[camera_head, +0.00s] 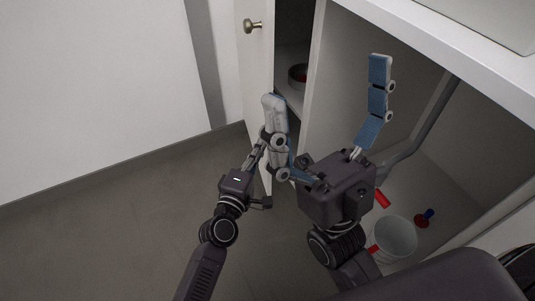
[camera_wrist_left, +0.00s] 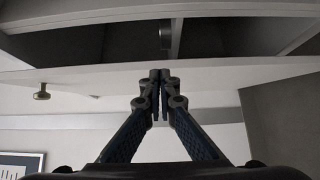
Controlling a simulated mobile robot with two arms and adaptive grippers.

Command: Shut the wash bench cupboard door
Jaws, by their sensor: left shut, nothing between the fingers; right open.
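My right gripper (camera_head: 326,80) is open and empty before the cupboard.
Inside the bench, a dark round container (camera_head: 298,76) sits left of the upright divider (camera_head: 318,65). Open floor (camera_head: 110,220) lies at left.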

